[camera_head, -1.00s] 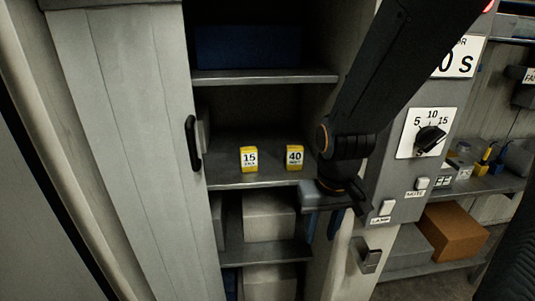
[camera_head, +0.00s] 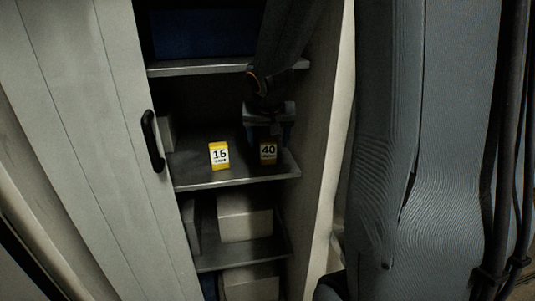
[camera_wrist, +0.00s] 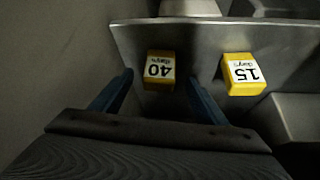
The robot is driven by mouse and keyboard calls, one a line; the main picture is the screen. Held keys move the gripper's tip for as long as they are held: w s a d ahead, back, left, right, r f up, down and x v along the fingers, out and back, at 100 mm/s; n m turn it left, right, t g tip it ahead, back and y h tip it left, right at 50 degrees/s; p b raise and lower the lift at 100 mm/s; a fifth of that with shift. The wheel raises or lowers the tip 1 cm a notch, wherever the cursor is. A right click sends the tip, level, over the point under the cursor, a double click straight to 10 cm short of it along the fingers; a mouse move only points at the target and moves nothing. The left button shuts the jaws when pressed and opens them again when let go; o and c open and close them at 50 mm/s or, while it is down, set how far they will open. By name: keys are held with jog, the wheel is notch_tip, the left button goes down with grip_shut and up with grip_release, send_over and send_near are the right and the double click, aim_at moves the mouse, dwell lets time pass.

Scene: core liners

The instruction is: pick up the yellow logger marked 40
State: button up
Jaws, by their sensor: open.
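The yellow logger marked 40 (camera_head: 268,153) stands on the cabinet's middle shelf, toward its right side. In the wrist view the same logger (camera_wrist: 160,69) appears upside down, ahead of and between the two blue fingers. In the wrist view my gripper (camera_wrist: 160,88) is open, with one finger on each side and nothing held. Whether a finger touches the logger cannot be told.
The middle shelf (camera_head: 195,178) has bare room around the loggers. An upper shelf (camera_head: 205,68) is above my gripper. The cabinet's right wall (camera_head: 318,140) is close beside the arm. The open door with its black handle (camera_head: 152,142) is at the left. Pale boxes (camera_head: 243,217) sit below.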

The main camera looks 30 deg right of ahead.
aim_at(268, 149)
jog(key=x, duration=0.6)
jog(key=shift+w+f, duration=0.15)
jog(key=c, duration=1.2)
